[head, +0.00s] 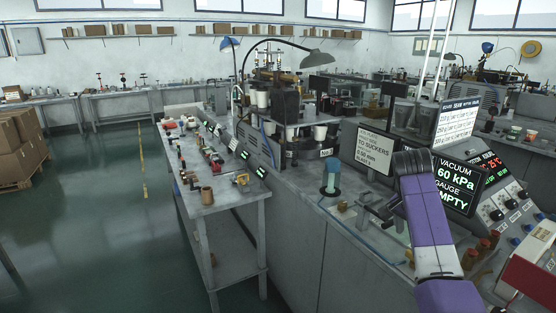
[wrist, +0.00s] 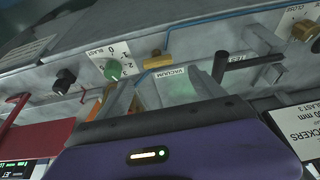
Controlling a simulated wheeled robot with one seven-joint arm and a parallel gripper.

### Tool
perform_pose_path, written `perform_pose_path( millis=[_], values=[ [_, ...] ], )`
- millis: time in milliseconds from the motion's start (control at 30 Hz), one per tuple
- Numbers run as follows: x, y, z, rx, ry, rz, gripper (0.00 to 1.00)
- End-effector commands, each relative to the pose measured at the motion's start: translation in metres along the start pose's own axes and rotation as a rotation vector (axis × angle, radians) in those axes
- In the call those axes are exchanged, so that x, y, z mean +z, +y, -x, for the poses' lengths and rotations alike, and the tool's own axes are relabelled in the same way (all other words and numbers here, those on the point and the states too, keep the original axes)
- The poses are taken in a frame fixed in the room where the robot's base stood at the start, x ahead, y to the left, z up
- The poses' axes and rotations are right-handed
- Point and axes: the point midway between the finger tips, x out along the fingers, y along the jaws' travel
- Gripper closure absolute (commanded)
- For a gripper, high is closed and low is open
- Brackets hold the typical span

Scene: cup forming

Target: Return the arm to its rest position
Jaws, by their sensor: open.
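My arm (head: 427,215), purple and grey, rises from the bottom right of the head view and bends at its top, in front of the control console. The gripper's fingers cannot be made out in the head view. In the wrist view my gripper (wrist: 168,92) is open, its two grey fingers apart on either side of a pale green area by the VACUUM label (wrist: 167,73). Nothing shows held between them. The fingers point towards a grey panel; I cannot tell whether they touch it.
The wrist view shows a green knob (wrist: 113,69), a black knob (wrist: 65,81) and a black-handled lever (wrist: 260,60) near the fingers. In the head view, the VACUUM display (head: 459,186) stands close to my arm.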

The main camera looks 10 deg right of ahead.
Motion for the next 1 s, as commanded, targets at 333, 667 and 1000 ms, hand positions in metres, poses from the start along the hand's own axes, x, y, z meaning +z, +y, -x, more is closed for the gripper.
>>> perform_pose_path(
  millis=[333, 667, 1000],
  values=[
    [-0.055, -0.065, 0.035, -0.321, 0.290, 0.162, 0.22],
    [-0.015, -0.082, 0.023, -0.581, 0.587, 0.343, 0.22],
    [0.091, -0.035, 0.009, -0.773, 0.835, 0.493, 0.22]
  ],
)
